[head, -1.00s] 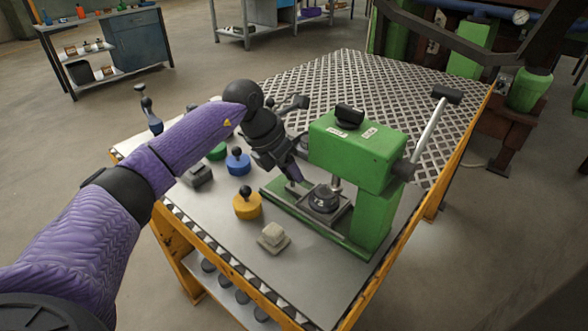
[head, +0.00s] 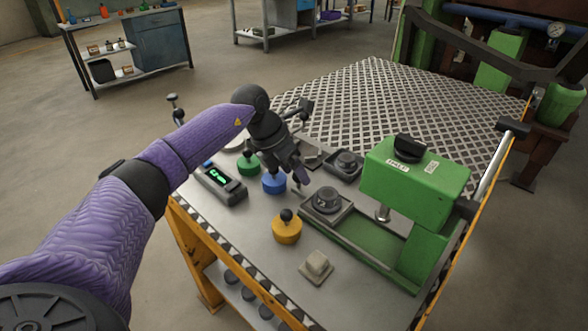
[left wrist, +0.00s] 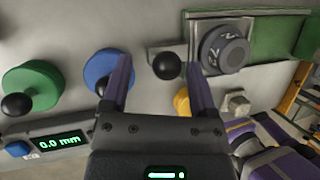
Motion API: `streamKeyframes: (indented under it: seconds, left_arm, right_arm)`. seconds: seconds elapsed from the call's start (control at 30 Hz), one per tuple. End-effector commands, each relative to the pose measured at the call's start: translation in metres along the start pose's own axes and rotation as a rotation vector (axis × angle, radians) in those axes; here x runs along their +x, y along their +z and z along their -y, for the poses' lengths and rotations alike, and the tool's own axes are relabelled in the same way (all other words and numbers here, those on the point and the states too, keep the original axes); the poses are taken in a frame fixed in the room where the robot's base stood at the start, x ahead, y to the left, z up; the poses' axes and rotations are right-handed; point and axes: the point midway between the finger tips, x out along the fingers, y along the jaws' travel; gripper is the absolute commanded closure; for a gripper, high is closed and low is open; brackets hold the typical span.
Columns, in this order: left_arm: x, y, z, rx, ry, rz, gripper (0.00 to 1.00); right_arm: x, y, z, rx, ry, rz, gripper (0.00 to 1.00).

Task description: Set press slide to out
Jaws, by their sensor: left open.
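The green press (head: 415,170) stands on the right part of the bench. Its slide (head: 345,212) sticks out to the left of the press head on a green rail (head: 375,250) and carries a round dark grey die (head: 327,200). In the left wrist view the die (left wrist: 224,50) and the slide's black ball knob (left wrist: 167,66) show. My left gripper (head: 299,178) is at the slide's left end. In the left wrist view its open fingers (left wrist: 158,75) lie either side of the knob, with gaps visible.
A yellow knobbed weight (head: 287,230), a blue one (head: 274,183) and a green one (head: 247,168) stand close to my left gripper. A digital gauge (head: 220,184) reads 0.0 mm. A pale block (head: 317,264) sits near the bench's front edge.

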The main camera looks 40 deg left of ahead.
Motion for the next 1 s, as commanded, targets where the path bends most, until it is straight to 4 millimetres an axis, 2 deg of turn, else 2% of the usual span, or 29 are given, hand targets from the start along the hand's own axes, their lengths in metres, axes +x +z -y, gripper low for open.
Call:
streamKeyframes:
  seconds: [0.17,0.27,0.4,0.5,0.6,1.0]
  left_arm:
    - [-0.002,0.0,0.001,0.001,-0.002,-0.001,0.25]
    - [-0.022,0.002,0.001,0.002,0.001,0.002,0.25]
    - [-0.061,0.002,0.001,0.001,0.002,0.004,0.25]
    - [-0.083,0.002,0.001,0.0,0.002,0.004,0.25]
    - [-0.096,0.001,0.0,0.0,0.001,0.003,0.25]
    - [-0.099,0.0,0.0,-0.001,0.0,0.0,0.25]
  right_arm:
    - [-0.002,0.0,-0.001,0.0,0.001,0.0,0.25]
    - [-0.011,-0.001,-0.002,0.0,0.003,-0.007,0.25]
    - [-0.028,-0.002,-0.003,0.002,0.004,-0.018,0.25]
    - [-0.036,-0.003,-0.003,0.002,0.003,-0.027,0.25]
    - [-0.04,-0.003,-0.001,0.002,0.0,-0.034,0.25]
    - [-0.04,-0.003,0.002,0.001,-0.005,-0.035,0.25]
